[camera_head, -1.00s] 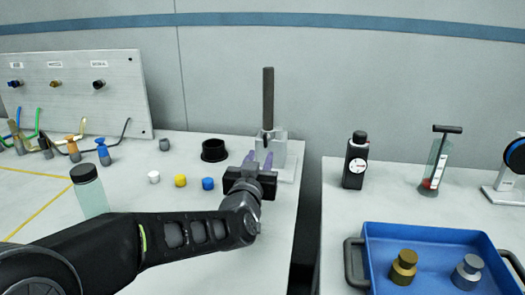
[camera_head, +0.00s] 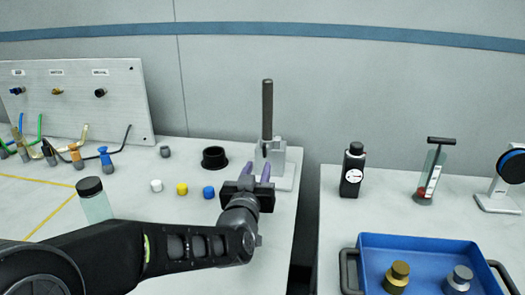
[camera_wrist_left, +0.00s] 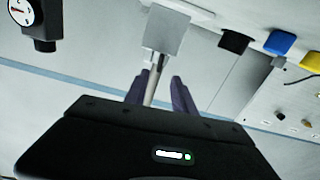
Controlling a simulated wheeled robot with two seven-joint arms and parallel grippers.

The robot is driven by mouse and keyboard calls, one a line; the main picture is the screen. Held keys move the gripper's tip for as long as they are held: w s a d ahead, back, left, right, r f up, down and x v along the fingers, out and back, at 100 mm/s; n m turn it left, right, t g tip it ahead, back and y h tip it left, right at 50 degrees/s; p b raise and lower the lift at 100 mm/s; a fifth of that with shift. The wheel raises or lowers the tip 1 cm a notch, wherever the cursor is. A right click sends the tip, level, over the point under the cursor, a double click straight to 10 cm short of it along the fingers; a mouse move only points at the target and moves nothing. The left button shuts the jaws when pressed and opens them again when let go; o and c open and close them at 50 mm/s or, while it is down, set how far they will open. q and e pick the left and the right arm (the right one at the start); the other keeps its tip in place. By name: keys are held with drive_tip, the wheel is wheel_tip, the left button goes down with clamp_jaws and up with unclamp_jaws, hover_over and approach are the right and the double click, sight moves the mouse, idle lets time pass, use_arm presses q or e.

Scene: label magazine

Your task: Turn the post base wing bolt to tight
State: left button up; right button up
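The post base (camera_head: 279,152) is a light grey block on a flat plate near the right edge of the left table, with a dark upright post (camera_head: 267,108) in it. The base also shows in the left wrist view (camera_wrist_left: 166,31). I cannot clearly make out the wing bolt; it is too small or hidden by my gripper. My left gripper (camera_head: 257,172) is in front of the base, its two purple fingers pointing at it. The fingers stand apart with nothing visibly clamped; the left wrist view (camera_wrist_left: 161,92) shows the post between them in line of sight. My right gripper is not in view.
A black ring (camera_head: 215,158) and white, yellow and blue caps (camera_head: 209,192) lie left of the gripper. A clear jar (camera_head: 95,205) stands further left. Beyond a gap, the right table holds a black bottle (camera_head: 352,175) and a blue tray (camera_head: 420,246).

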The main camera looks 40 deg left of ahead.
sight(264, 152)
use_arm(q)
drive_tip(key=shift+w, duration=0.1)
drive_tip(key=x, duration=0.7)
drive_tip(key=shift+w+a+f, duration=0.1)
drive_tip(key=shift+w+a, duration=0.1)
drive_tip(key=shift+w, duration=0.1)
clamp_jaws()
idle(0.4)
